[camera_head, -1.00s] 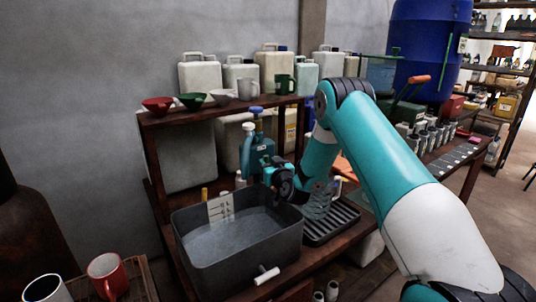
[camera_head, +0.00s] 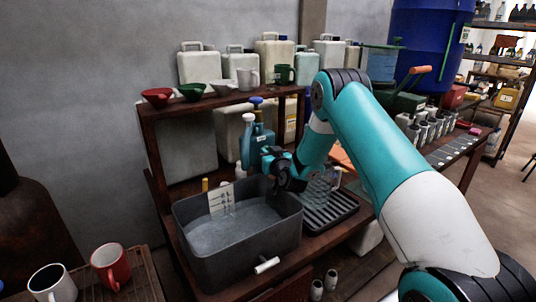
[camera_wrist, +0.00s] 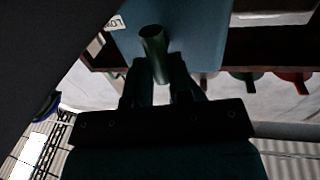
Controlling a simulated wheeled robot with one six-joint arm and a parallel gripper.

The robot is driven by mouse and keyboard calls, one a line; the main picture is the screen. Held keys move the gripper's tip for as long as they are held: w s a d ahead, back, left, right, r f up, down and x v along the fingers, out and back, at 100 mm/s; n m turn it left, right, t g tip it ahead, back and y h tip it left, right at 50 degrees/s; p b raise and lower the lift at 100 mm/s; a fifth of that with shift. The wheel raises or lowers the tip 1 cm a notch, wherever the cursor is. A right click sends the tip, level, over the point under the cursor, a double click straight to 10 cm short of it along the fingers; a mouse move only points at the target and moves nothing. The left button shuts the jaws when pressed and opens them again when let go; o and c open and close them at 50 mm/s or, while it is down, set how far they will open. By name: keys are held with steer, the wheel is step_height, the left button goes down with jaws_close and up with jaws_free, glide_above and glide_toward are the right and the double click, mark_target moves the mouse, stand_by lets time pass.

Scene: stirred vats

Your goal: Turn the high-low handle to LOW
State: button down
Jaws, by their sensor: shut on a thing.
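The high-low handle shows in the wrist view as a dark green round bar (camera_wrist: 153,42) in front of a blue-teal body. My gripper (camera_wrist: 157,72) is shut on this handle, with one finger on each side of it. A small white label (camera_wrist: 115,23) with dark letters, partly cut off and seen upside down, sits beside the handle. In the head view the teal unit (camera_head: 258,136) with a blue top knob stands behind the grey vat, and my wrist is in front of it. The handle and fingertips are hidden there by my wrist.
The grey vat (camera_head: 205,272) of liquid stands just below my wrist, with a white-handled tap at its front. A black drip rack (camera_head: 333,212) lies to its right. Bowls and mugs stand on the shelf (camera_head: 165,105) above. A red mug (camera_head: 111,266) is at lower left.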

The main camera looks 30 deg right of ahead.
steer(key=m+y, duration=0.1)
steer(key=m, duration=0.4)
steer(key=d+m+g+y+b, duration=0.1)
steer(key=m, duration=0.4)
steer(key=m+g+y+b, duration=0.1)
steer(key=m, duration=0.4)
steer(key=shift+d+f, duration=0.25)
steer(key=shift+f, duration=0.1)
steer(key=shift+m, duration=0.3)
stand_by(0.4)
steer(key=c, duration=1)
jaws_free()
steer(key=shift+c, duration=0.2)
